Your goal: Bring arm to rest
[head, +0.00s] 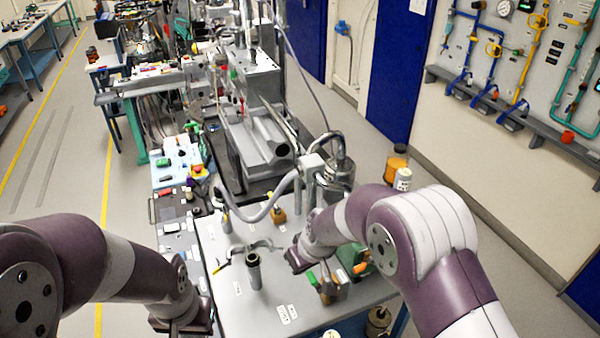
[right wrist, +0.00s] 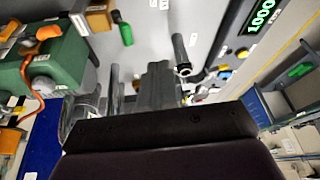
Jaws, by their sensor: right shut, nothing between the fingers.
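My right arm reaches in from the right in the head view, and its dark gripper (head: 298,261) is over the grey table (head: 222,290), right of an upright grey tube (head: 254,270). In the right wrist view the dark gripper body fills the bottom, with grey fingers (right wrist: 157,88) together and nothing between them. The upright tube also shows there (right wrist: 180,55), just beyond the fingers. My left arm comes in from the left, and its dark gripper (head: 185,318) hangs low at the table's left edge. Its fingers are too unclear to tell open from shut.
A bent metal pipe and silver vessel (head: 338,170) stand behind my right gripper. A green device (right wrist: 55,68) with an orange cable is near my right wrist. An amber-filled jar (head: 396,163) is farther back. Floor at the left is clear.

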